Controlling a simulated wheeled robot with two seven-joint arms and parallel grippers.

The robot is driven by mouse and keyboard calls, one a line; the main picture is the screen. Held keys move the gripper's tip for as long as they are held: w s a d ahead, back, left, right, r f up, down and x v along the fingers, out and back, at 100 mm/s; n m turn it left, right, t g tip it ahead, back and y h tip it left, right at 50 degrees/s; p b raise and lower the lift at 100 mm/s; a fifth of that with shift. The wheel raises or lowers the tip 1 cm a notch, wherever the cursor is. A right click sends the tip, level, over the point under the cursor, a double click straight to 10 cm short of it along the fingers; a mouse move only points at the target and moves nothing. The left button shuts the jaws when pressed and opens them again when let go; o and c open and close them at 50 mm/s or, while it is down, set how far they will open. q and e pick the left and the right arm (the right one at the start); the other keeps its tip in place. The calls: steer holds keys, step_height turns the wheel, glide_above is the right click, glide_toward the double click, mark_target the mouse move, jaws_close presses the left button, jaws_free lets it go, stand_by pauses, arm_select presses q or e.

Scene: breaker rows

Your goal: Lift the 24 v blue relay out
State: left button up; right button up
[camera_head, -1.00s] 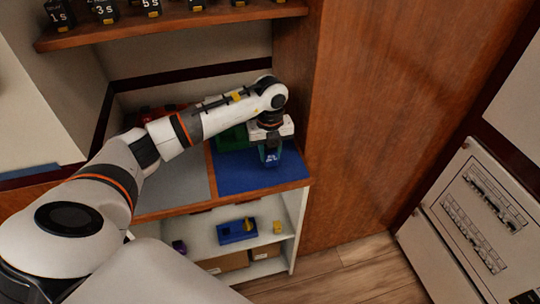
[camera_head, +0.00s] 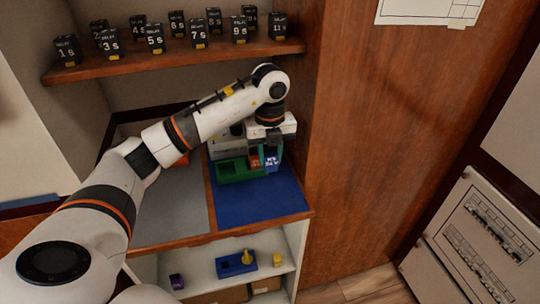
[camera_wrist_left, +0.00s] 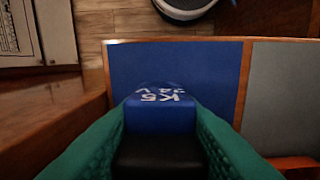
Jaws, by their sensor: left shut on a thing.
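The blue relay (camera_head: 271,164), marked K5 24 V, is between the teal fingers of my left gripper (camera_head: 270,156), which is shut on it. In the left wrist view the relay (camera_wrist_left: 160,112) shows its lettering upside down, with a green finger on each side and the blue mat (camera_wrist_left: 190,62) behind it. In the head view it is at the right end of a green tray (camera_head: 238,174); whether it is clear of the tray I cannot tell. My right gripper is not in view.
An orange-brown block (camera_head: 255,161) sits close left of the relay. The wooden cabinet side (camera_head: 350,150) stands close on the right. Several numbered black relays line the upper shelf (camera_head: 190,61). A small blue tray (camera_head: 232,267) is below. The front of the blue mat (camera_head: 255,205) is clear.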

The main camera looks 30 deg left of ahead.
arm_select(q)
steer(key=shift+r+p, duration=1.05)
steer(key=shift+r, duration=0.45)
